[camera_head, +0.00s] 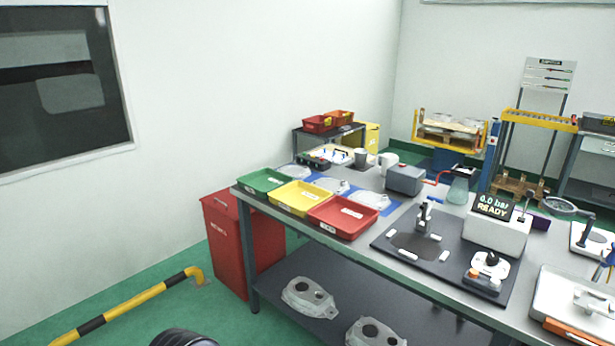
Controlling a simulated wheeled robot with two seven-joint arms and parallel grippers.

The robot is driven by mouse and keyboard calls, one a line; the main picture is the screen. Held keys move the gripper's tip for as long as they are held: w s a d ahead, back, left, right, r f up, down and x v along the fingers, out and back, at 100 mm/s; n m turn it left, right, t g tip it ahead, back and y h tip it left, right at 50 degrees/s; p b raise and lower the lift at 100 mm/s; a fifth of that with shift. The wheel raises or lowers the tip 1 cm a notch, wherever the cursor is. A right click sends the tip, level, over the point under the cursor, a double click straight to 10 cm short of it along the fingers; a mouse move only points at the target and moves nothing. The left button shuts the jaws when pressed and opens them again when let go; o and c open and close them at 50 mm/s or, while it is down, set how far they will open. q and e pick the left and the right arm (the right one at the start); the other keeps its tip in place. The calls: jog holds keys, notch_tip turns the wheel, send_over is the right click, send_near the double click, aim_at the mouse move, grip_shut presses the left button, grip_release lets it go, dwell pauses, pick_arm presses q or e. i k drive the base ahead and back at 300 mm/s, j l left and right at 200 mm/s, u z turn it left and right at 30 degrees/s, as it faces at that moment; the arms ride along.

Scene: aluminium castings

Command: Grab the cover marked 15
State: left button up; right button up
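Several grey aluminium castings are in the head view, but I cannot read a 15 on any of them. Three flat pale ones lie on the workbench behind the trays: one at the back left (295,172), one in the middle (331,185) and one nearer the right (370,200). Two larger castings with dark round holes lie on the lower shelf: one on the left (300,288) and one on the right (362,330), cut by the bottom edge. Neither gripper is in view.
Green (262,180), yellow (297,198) and red (343,215) trays line the workbench's left edge. A dark fixture plate (395,255) and a grey display box (497,231) stand to the right. A red bin (225,245) and a yellow-black rail (130,303) stand on the green floor left.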

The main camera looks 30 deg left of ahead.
aim_at(299, 172)
jog(key=i+j+u, duration=0.2)
jog(key=i+j, duration=0.15)
jog(key=i+j+u, duration=0.15)
jog(key=i+j, duration=0.15)
jog(key=i+j+u, duration=0.2)
jog(key=i, duration=0.35)
jog(key=i+j+u, duration=0.15)
jog(key=i, duration=0.25)
jog(key=j, duration=0.1)
